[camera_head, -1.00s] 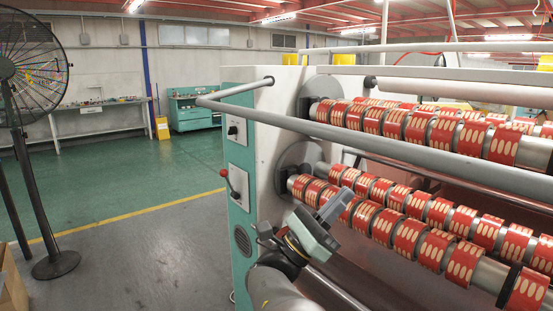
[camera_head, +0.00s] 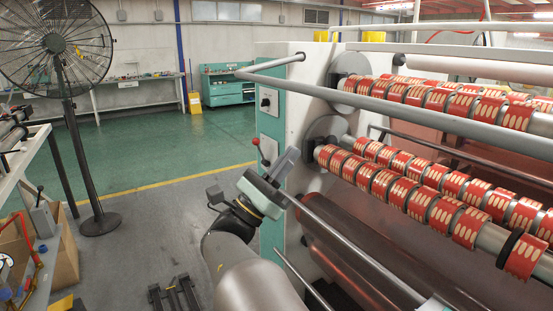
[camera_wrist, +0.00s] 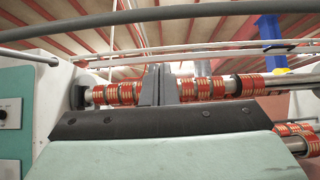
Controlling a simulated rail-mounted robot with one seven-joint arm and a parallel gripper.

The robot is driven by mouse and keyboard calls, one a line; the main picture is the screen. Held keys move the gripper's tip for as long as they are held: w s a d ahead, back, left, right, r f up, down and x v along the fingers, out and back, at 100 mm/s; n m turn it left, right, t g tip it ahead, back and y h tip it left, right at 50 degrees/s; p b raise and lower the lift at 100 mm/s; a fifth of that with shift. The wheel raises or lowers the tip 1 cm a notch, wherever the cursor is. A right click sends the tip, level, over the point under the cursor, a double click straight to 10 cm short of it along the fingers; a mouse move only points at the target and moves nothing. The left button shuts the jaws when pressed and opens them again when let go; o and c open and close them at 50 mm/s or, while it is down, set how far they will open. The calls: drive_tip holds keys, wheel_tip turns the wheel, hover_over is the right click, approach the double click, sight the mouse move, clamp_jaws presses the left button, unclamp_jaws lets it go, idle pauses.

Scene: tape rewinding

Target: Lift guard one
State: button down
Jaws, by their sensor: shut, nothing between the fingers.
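The likely guard one is a grey bent tubular bar (camera_head: 400,105) across the front of the slitting machine; no label shows. Its left end bends back to the machine's white side frame. In the wrist view the bar (camera_wrist: 180,15) crosses the top of the picture, above the fingers. My gripper (camera_head: 288,158) is shut and empty, below and in front of the bar near its left end, with a gap between them. The shut dark fingers show in the wrist view (camera_wrist: 158,72), pointing up in front of a shaft of red rolls (camera_wrist: 120,94).
Two roll shafts (camera_head: 400,185) lie behind the bar. A lower grey bar (camera_head: 350,235) slopes below. The teal panel with a red-knobbed lever (camera_head: 256,142) is close beside my gripper. A fan (camera_head: 75,130) and cluttered table (camera_head: 20,175) stand left.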

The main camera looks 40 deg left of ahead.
drive_tip(key=w+d+r+p, duration=0.1)
drive_tip(key=w+r, duration=0.3)
drive_tip(key=r, duration=0.4)
drive_tip(key=shift+w+r+p, duration=0.15)
drive_tip(key=shift+r+p, duration=0.1)
drive_tip(key=shift+p, duration=0.2)
